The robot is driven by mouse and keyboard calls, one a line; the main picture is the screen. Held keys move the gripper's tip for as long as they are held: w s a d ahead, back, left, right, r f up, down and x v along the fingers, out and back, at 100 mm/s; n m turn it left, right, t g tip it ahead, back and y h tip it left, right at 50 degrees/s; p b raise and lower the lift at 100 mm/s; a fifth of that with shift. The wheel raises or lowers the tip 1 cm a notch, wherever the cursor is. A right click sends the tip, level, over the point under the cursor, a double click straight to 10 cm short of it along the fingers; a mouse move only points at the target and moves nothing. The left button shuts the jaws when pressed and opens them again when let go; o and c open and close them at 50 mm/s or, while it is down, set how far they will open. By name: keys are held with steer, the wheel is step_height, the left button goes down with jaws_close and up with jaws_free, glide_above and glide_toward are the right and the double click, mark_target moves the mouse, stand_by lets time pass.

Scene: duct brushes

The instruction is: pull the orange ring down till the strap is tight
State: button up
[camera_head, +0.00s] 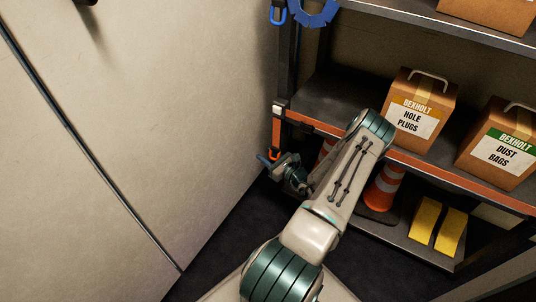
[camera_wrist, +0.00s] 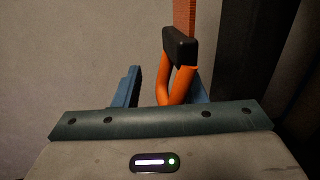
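The orange ring (camera_wrist: 177,87) hangs from a black buckle (camera_wrist: 180,46) on the end of an orange strap (camera_wrist: 184,14). In the head view the strap (camera_head: 276,131) runs down the shelf's left post, with the ring (camera_head: 275,154) at its lower end. My gripper (camera_wrist: 164,84) is open around the lower part of the ring. The left finger stands apart from the ring; the right finger is partly hidden behind it, and I cannot tell whether they touch. In the head view my gripper (camera_head: 269,158) is small at the ring.
A shelf rack (camera_head: 318,95) stands right of the wall (camera_head: 150,130). It holds a hole plugs box (camera_head: 412,122), a dust bags box (camera_head: 502,153), traffic cones (camera_head: 384,187) and yellow blocks (camera_head: 437,226). A blue ring-shaped item (camera_head: 315,14) hangs above. Dark floor lies below.

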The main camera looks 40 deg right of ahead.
steer(key=shift+s+d+r, duration=0.1)
steer(key=shift+d, duration=0.15)
steer(key=shift+s, duration=0.25)
steer(key=s+d+p, duration=0.1)
steer(key=s+p, duration=0.2)
steer(key=s, duration=1)
steer(key=shift+p, duration=0.4)
